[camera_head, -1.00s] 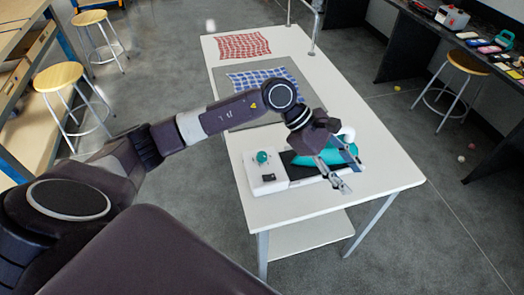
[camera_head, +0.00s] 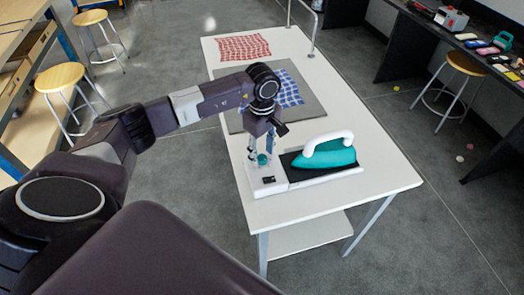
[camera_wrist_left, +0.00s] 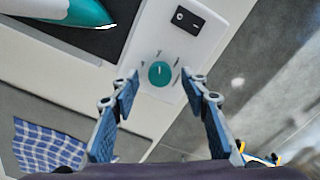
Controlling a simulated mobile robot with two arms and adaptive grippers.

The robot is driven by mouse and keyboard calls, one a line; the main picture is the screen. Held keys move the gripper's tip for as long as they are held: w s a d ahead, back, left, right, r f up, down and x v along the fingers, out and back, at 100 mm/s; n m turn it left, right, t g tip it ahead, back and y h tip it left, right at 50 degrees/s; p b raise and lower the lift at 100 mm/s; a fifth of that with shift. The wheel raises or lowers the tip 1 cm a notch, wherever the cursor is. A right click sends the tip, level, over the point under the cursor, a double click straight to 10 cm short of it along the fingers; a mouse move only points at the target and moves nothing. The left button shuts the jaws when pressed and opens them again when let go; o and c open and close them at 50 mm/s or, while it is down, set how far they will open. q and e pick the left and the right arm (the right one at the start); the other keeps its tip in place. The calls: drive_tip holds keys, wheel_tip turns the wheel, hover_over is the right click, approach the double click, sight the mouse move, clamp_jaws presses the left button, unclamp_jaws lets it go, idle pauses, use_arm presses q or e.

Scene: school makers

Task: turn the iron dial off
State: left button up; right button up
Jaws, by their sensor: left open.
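The iron dial is a teal round knob (camera_head: 262,159) on the white control box (camera_head: 270,187) at the left end of the iron's base. It also shows in the left wrist view (camera_wrist_left: 160,73), with short dark marks around it. My left gripper (camera_head: 261,155) is open and points down over the dial. In the left wrist view the dial lies ahead between the two blue-padded fingers (camera_wrist_left: 163,90), and I see no contact. The teal iron (camera_head: 325,155) with a white handle rests on the dark plate of the base. My right gripper is not in view.
A black rocker switch (camera_wrist_left: 188,20) sits on the box beside the dial. A blue checked cloth (camera_head: 288,92) lies on a grey mat (camera_head: 235,120) behind, and a red checked cloth (camera_head: 243,46) lies farther back. The white table's (camera_head: 390,180) right side is clear.

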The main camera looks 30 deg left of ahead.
use_arm(q)
drive_tip(key=shift+f, duration=0.55)
drive_tip(key=shift+c, duration=0.4)
clamp_jaws()
